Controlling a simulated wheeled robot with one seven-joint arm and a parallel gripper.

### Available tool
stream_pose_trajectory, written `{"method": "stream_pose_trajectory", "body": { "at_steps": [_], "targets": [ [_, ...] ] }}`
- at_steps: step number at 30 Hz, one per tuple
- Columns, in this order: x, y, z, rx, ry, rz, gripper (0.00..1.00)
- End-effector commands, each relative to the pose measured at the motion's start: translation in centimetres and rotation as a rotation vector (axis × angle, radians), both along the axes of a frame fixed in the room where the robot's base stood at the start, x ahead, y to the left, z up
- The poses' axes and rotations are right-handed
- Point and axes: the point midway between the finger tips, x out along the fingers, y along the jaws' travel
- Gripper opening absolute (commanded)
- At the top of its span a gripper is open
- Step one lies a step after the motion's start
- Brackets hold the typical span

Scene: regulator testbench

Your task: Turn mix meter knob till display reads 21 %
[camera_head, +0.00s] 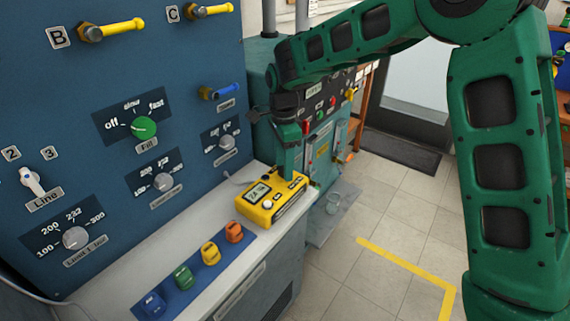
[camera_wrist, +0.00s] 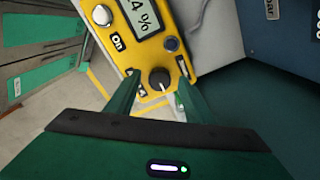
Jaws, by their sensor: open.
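The yellow mix meter (camera_head: 268,212) lies on the grey ledge of the blue panel and also shows in the wrist view (camera_wrist: 150,98). Its display (camera_wrist: 140,20) is partly cut off; a "4 %" ending shows, and the leading part is out of frame. The black knob (camera_wrist: 160,79) with a white pointer line sits below the display. My gripper (camera_wrist: 159,83) is open, with one green finger on each side of the knob. Gaps seem to show between knob and fingers; contact cannot be told. In the head view my gripper (camera_head: 290,172) reaches down over the meter's far end and hides the knob.
The blue panel (camera_head: 90,100) with knobs and valves rises behind. Tiled floor (camera_head: 390,215) is open.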

Motion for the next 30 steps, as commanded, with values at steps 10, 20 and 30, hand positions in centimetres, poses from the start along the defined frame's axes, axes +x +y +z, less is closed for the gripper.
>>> {"method": "stream_pose_trajectory", "body": {
  "at_steps": [10, 20, 30],
  "targets": [
    [0.02, -0.45, 0.05, 0.0, 0.0, -0.002, 0.07],
    [0.01, -0.1, 0.05, -0.001, 0.001, 0.057, 0.07],
    [-0.01, -0.03, 0.08, 0.0, 0.0, 0.307, 0.07]
  ]
}}
